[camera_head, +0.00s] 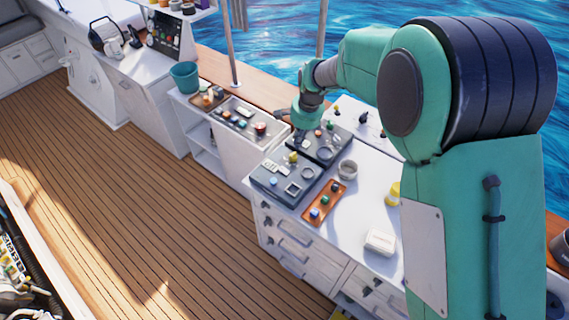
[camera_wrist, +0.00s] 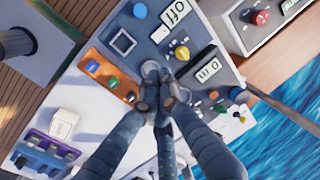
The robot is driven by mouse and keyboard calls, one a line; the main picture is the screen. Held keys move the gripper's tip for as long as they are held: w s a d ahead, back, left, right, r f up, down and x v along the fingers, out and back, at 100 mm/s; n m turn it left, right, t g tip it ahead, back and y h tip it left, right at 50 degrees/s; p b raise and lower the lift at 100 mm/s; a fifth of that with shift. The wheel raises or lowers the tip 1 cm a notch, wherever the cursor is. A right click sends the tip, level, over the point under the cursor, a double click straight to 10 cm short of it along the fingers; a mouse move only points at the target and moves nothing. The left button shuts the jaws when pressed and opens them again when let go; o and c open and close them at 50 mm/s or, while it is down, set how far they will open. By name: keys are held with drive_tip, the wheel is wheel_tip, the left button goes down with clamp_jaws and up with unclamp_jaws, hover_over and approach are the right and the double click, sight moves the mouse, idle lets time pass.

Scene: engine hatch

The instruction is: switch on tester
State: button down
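Two dark grey instrument boxes sit on the white counter; I cannot tell for sure which is the tester. The nearer box (camera_head: 287,183) has a display reading "off" (camera_wrist: 178,12), a blue button (camera_wrist: 139,10), a yellow knob (camera_wrist: 182,53) and square frames. The farther box (camera_head: 324,152) has a display that seems to read "0m" (camera_wrist: 208,69) and small coloured knobs. My gripper (camera_wrist: 160,75) has its fingertips together, with nothing visible between them. In the wrist view they overlap the area beside both boxes. In the head view my gripper (camera_head: 300,136) is over the farther box, partly hidden by my wrist.
An orange tray (camera_wrist: 104,76) with several coloured knobs lies beside the nearer box. A grey cup (camera_head: 347,170), a white container (camera_head: 380,242) and a yellow-topped item (camera_head: 393,194) stand on the counter. A teal bucket (camera_head: 185,77) is farther left.

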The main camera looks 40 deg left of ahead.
sight(283, 170)
drive_tip(key=a+f, duration=0.1)
drive_tip(key=s+a+f, duration=0.1)
drive_tip(key=a, duration=0.1)
drive_tip(key=shift+s+f, duration=0.25)
drive_tip(key=shift+f, duration=0.15)
drive_tip(key=shift+f, duration=0.15)
drive_tip(key=f, duration=0.4)
drive_tip(key=a+f, duration=0.1)
drive_tip(key=f, duration=0.4)
drive_tip(key=a+f, duration=0.1)
drive_tip(key=f, duration=0.3)
drive_tip(key=shift+a+f+p, duration=0.1)
drive_tip(key=shift+f+p, duration=0.15)
drive_tip(key=shift+p, duration=0.15)
